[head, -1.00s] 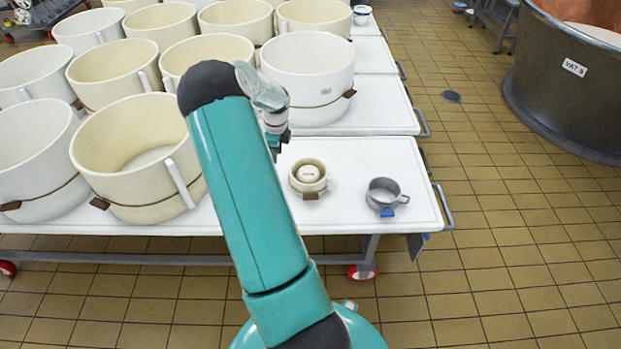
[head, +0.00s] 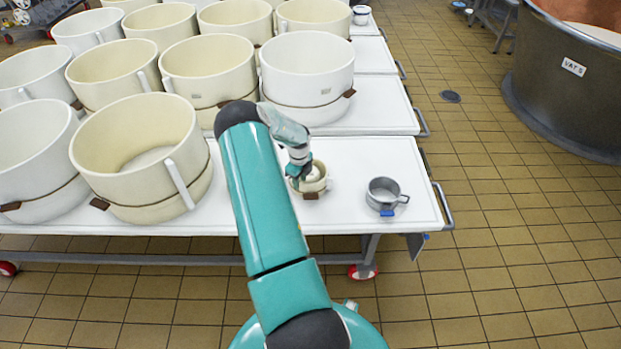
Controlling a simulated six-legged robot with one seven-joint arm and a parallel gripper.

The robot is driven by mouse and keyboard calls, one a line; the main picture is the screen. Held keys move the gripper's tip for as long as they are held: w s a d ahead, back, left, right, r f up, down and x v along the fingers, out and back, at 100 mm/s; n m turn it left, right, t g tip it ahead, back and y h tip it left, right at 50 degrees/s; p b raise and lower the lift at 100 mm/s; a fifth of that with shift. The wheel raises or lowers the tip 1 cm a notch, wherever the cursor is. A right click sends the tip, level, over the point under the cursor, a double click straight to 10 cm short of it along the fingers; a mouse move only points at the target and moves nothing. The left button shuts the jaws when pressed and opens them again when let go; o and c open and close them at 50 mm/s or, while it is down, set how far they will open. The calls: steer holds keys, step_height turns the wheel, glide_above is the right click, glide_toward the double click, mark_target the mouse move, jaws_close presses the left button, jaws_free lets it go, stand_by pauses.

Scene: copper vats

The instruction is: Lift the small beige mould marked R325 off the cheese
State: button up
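The small beige mould (head: 318,187) stands upright on the white table, with a brown tag at its front. Its inside is partly covered by my arm; in this view a pale cheese shows only as a small light patch within the ring. My gripper (head: 297,180) is at the mould's left rim, pointing down. Its fingers are small and partly hidden, so I cannot tell whether they touch the rim or how far apart they are. The marking R325 is not readable.
A grey metal cup (head: 383,195) with a handle and a blue tag stands to the right on the white table (head: 345,219). Large beige moulds (head: 140,160) crowd the left and back. A large white mould (head: 307,75) stands behind. The table's right edge has a metal handle (head: 443,205).

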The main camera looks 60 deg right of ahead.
mark_target(301, 183)
step_height(301, 183, down, 5)
steer(key=shift+s+d+r, duration=0.1)
steer(key=shift+s+r, duration=0.05)
steer(key=shift+r, duration=0.05)
jaws_close()
steer(key=shift+r, duration=0.1)
step_height(301, 183, up, 10)
stand_by(0.6)
